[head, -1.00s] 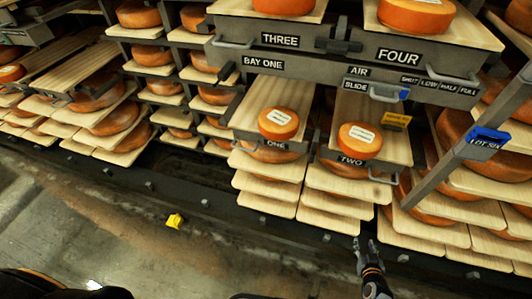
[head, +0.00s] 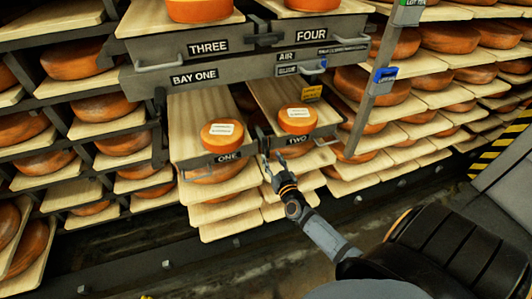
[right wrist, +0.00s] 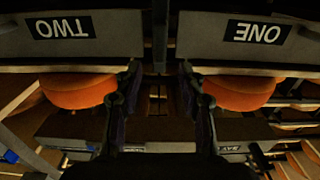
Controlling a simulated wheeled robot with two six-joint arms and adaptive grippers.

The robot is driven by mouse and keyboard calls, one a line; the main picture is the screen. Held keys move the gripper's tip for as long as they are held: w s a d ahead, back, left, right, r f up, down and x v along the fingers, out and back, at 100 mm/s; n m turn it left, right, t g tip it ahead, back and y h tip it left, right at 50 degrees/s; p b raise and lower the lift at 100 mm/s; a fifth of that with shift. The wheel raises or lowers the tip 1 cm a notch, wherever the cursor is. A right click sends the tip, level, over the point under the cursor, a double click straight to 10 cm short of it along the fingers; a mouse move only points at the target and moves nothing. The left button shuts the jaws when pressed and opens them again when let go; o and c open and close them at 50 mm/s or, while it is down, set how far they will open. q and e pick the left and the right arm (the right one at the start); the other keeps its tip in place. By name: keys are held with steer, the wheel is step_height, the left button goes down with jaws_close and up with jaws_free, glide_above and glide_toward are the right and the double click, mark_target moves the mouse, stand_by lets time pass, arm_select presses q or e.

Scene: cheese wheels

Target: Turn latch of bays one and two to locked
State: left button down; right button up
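The drawer front labelled ONE (head: 229,157) and the one labelled TWO (head: 300,140) stand side by side in the head view, each below a board with an orange cheese wheel. A dark upright piece (head: 262,136), possibly the latch, sits between them; its setting cannot be told. My right gripper (head: 271,164) is just below and in front of this gap. In the right wrist view, upside down, its two fingers (right wrist: 159,72) are spread apart, with the dark post (right wrist: 160,35) between the labels ahead. Nothing is held. My left gripper is out of view.
Drawers THREE (head: 208,48) and FOUR (head: 311,35) sit above, over a grey beam labelled BAY ONE (head: 194,76). An AIR slide handle (head: 314,68) is at the beam's right. A blue tag (head: 384,76) hangs on a post. Cheese shelves flank both sides.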

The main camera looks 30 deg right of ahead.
mark_target(268, 151)
steer(key=b+x, duration=0.1)
steer(key=x, duration=0.4)
steer(key=shift+f, duration=0.1)
jaws_close()
